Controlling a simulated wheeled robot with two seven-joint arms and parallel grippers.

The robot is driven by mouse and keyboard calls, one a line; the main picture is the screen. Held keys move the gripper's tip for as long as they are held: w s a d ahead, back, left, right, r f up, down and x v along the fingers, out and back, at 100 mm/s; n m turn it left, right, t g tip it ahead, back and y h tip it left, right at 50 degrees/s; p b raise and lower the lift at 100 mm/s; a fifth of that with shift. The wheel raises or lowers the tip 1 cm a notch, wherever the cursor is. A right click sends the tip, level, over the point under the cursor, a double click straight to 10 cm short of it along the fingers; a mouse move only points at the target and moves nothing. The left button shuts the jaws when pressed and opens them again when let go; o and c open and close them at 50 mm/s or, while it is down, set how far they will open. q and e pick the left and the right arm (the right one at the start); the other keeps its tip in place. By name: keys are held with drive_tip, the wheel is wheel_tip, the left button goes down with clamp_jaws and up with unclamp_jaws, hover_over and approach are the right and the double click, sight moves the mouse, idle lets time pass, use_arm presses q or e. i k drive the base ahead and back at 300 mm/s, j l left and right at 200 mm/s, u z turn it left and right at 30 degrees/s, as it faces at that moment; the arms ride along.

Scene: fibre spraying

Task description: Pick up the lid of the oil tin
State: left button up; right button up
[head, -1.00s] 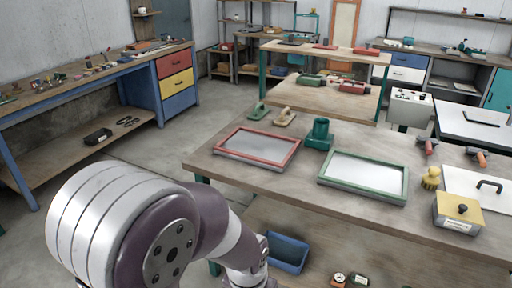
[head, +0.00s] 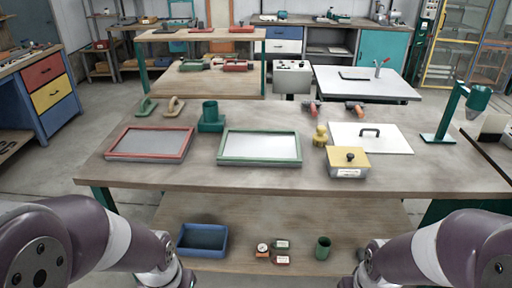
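A square tin with a yellow lid (head: 348,157) and a black knob on top stands on the workbench, right of centre. It has a pale label on its front, too small to read. The lid sits on the tin. My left arm comes in at the lower left and my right arm at the lower right, both in front of the bench and apart from the tin. Both grippers are outside the picture.
A white board with a black handle (head: 371,137) lies just behind the tin. A yellow knobbed piece (head: 320,136) and a green-framed screen (head: 259,147) are to its left. A red-framed screen (head: 149,143) lies further left. The bench front is clear.

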sight(338, 156)
drive_tip(key=i+l+z, duration=0.1)
drive_tip(key=i+l, duration=0.2)
drive_tip(key=l, duration=0.15)
drive_tip(key=i+l+z, duration=0.15)
drive_tip(key=i+l, duration=0.2)
drive_tip(key=l, duration=0.1)
